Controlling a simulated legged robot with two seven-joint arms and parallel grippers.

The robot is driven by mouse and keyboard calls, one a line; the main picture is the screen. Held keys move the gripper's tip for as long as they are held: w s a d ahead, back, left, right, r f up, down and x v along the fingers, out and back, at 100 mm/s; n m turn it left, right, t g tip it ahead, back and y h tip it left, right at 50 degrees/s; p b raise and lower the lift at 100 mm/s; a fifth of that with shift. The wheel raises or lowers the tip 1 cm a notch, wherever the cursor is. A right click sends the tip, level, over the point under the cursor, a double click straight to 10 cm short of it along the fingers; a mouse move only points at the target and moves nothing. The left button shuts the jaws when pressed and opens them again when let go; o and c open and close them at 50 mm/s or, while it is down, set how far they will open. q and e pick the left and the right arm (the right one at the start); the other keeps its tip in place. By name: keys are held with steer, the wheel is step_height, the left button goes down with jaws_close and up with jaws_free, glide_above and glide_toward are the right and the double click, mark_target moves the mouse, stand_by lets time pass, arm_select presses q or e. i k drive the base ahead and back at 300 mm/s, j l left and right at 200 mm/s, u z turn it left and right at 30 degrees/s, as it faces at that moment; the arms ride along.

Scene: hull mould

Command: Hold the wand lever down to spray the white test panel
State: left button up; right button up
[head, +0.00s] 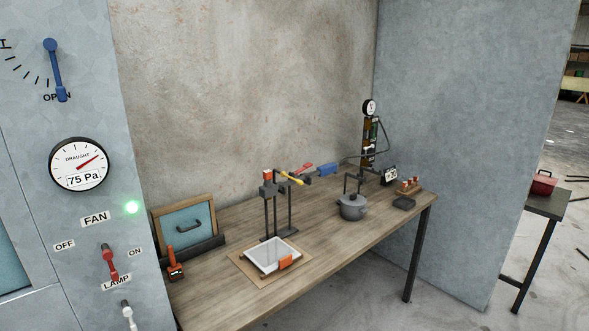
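The spray wand rests on a dark stand (267,190) on the bench, with a yellow front piece (290,178) and a blue part (327,169) at its right end. A red piece (302,168), which looks like the wand lever, sits on top; I cannot tell whether it is pressed. No spray shows. Neither of my grippers is in view.
A wooden bench (225,299) carries a grey lidded pot (352,207), a gauge post (369,107), a blue framed panel (186,234) and an orange-handled tool (174,264).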

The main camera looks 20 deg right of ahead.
mark_target(307, 164)
steer(key=i+l+u, duration=0.2)
steer(key=l, duration=0.55)
steer(key=i+l+u, duration=0.25)
steer(key=l, duration=0.6)
steer(key=i+l+u, duration=0.2)
steer(key=l, duration=0.65)
steer(key=i+l+u, duration=0.2)
steer(key=l, duration=0.65)
steer(key=l+u, duration=0.2)
steer(key=l, duration=0.7)
steer(key=i, duration=0.05)
